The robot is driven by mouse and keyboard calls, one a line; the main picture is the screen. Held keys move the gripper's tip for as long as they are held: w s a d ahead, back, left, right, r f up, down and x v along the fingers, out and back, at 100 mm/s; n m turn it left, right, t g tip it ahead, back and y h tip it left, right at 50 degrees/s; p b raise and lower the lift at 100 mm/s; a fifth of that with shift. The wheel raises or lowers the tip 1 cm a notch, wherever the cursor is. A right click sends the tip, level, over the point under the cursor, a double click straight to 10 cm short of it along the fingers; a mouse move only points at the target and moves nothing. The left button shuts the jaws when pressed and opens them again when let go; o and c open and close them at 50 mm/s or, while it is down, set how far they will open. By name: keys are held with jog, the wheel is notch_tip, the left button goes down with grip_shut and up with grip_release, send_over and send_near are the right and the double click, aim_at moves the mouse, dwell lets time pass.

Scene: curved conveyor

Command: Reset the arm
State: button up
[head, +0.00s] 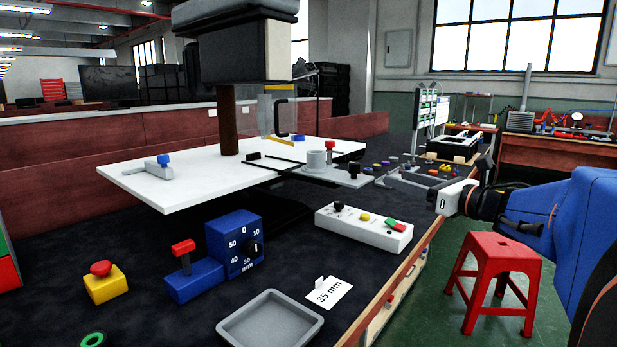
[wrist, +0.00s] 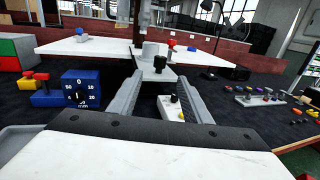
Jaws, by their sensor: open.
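My arm enters the head view from the right, with a blue link (head: 590,225) and a black-and-white wrist. In the wrist view, the two grey fingers of my gripper (wrist: 160,80) are wide apart with nothing held between them. Between and below them shows a white control box (wrist: 170,108) farther off on the bench. In the head view this box (head: 362,228) has a black knob, a yellow button and a red-green switch. My gripper is right of the box there, apart from it.
A machine with a white table (head: 200,190) stands behind the box. A blue dial unit (head: 235,245), a yellow-based red button (head: 105,283), a grey tray (head: 270,322) and a "35 mm" card (head: 325,292) lie on the dark bench. A red stool (head: 497,265) stands on the floor.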

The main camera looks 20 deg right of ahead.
jog(key=s+d+f+m+g+h, duration=0.1)
jog(key=s+f+m+g+h, duration=0.35)
jog(key=m, duration=1.05)
jog(key=s+f+m+h, duration=0.1)
jog(key=f+m+h, duration=0.6)
jog(key=m, duration=0.8)
jog(key=s+a+f+m+g+y, duration=0.5)
jog(key=s+a+f+m+g, duration=0.2)
jog(key=s+a+f+m, duration=0.3)
jog(key=s+a+f, duration=0.3)
jog(key=s+f, duration=0.1)
jog(key=s, duration=0.2)
jog(key=shift+s+a+f, duration=0.15)
jog(key=shift+s+f, duration=0.05)
jog(key=shift+s, duration=0.1)
